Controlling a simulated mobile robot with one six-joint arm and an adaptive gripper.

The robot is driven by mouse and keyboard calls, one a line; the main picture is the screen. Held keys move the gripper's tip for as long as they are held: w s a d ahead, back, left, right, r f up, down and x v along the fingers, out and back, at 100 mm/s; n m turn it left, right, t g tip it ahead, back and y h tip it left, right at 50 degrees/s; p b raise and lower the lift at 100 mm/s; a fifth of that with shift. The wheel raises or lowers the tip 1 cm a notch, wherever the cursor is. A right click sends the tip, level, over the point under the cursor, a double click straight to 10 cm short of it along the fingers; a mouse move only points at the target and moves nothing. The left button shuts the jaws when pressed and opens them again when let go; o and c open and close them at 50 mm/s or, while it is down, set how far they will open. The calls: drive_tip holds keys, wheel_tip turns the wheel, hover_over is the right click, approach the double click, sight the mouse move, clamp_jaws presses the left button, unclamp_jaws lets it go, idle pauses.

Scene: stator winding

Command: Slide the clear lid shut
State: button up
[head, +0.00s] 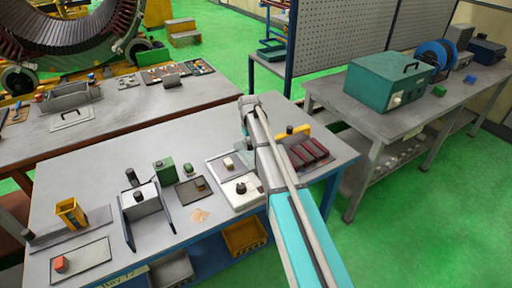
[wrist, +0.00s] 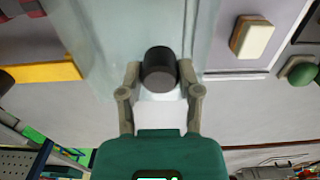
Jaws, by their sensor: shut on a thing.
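In the wrist view, the clear lid (wrist: 95,45) is a pale, see-through panel running up through the middle of the picture. A black round knob (wrist: 160,66) stands over it. My gripper (wrist: 160,78) has one finger on each side of the knob and is shut on it. The panel's far ends are out of the wrist picture, so I cannot tell how far it covers what lies beneath. In the head view my own arm hides the gripper, the held knob and most of the lid.
A cream block (wrist: 250,37) on a tray and a green knob (wrist: 300,70) lie right of the lid in the wrist view. A yellow piece (wrist: 45,72) lies left. In the head view, dark red bars (head: 309,152) lie right of my arm; a green box (head: 164,170) stands left.

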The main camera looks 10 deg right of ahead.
drive_tip(key=shift+a, duration=0.15)
drive_tip(key=shift+s+a, duration=0.65)
drive_tip(key=shift+a, duration=1.25)
drive_tip(key=shift+s+a, duration=0.6)
drive_tip(key=shift+a, duration=1.3)
drive_tip(key=shift+s+a, duration=0.65)
drive_tip(key=shift+a, duration=1.25)
drive_tip(key=o, duration=0.8)
drive_tip(key=shift+r+p, duration=3)
drive_tip(key=shift+p, duration=0.05)
drive_tip(key=s+d+m, duration=0.1)
drive_tip(key=s+d, duration=0.3)
drive_tip(key=s, duration=0.4)
drive_tip(key=s+d+m, duration=0.1)
drive_tip(key=s+d, duration=0.3)
drive_tip(key=s, duration=0.5)
drive_tip(key=s+d+m, duration=0.1)
drive_tip(key=s+d, duration=0.3)
drive_tip(key=s, duration=0.4)
drive_tip(key=shift+s+m, duration=0.2)
drive_tip(key=shift+m, duration=0.1)
